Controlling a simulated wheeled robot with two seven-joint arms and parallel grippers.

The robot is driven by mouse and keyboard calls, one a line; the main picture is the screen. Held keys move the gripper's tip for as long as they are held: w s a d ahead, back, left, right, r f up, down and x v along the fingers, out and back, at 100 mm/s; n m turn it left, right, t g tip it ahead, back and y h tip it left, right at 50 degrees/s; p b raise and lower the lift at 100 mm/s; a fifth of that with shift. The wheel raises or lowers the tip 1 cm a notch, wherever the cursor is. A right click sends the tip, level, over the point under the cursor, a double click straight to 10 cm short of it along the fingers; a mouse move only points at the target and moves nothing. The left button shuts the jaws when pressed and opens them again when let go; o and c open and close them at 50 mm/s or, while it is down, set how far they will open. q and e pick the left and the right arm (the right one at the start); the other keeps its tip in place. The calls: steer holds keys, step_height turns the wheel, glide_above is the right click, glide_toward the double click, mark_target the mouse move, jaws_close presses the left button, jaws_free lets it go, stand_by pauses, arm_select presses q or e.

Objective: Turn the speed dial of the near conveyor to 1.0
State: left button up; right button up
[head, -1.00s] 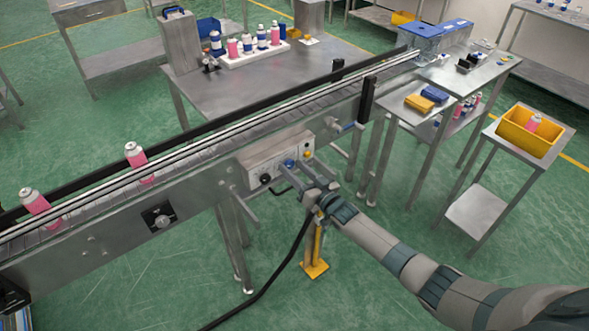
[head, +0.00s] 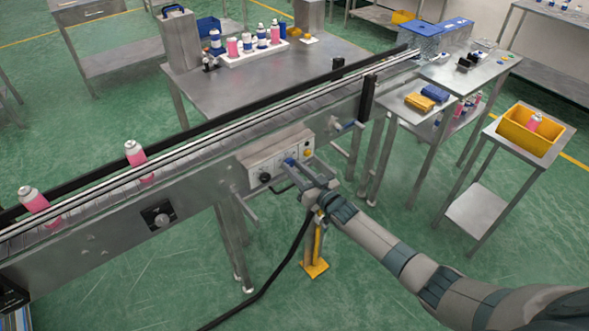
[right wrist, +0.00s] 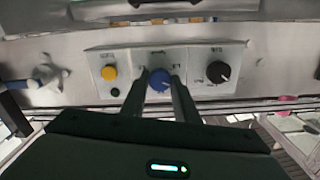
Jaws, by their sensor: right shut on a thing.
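The near conveyor's control panel (head: 262,160) is a pale box on the conveyor's side. It carries a blue dial (right wrist: 159,80) in the middle, a black knob (right wrist: 218,72) and a yellow button (right wrist: 109,73). My right gripper (right wrist: 160,84) is shut on the blue dial, one finger on each side of it. In the head view the right gripper (head: 299,167) is at the panel's front and partly hides the dial. The scale marks around the dial are too small and blurred to read. My left gripper is not in view.
The conveyor belt (head: 95,212) bears two pink cans. A yellow bin (head: 522,137) stands on a table at right. The green floor in front is mostly clear.

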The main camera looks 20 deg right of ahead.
steer(key=n+b, duration=0.2)
steer(key=n, duration=0.3)
steer(key=shift+f+n, duration=0.15)
steer(key=shift+n, duration=0.25)
steer(key=n+b, duration=0.2)
steer(key=n, duration=0.3)
stand_by(0.3)
steer(key=o, duration=1.1)
steer(key=shift+c, duration=0.2)
steer(key=shift+s, duration=0.1)
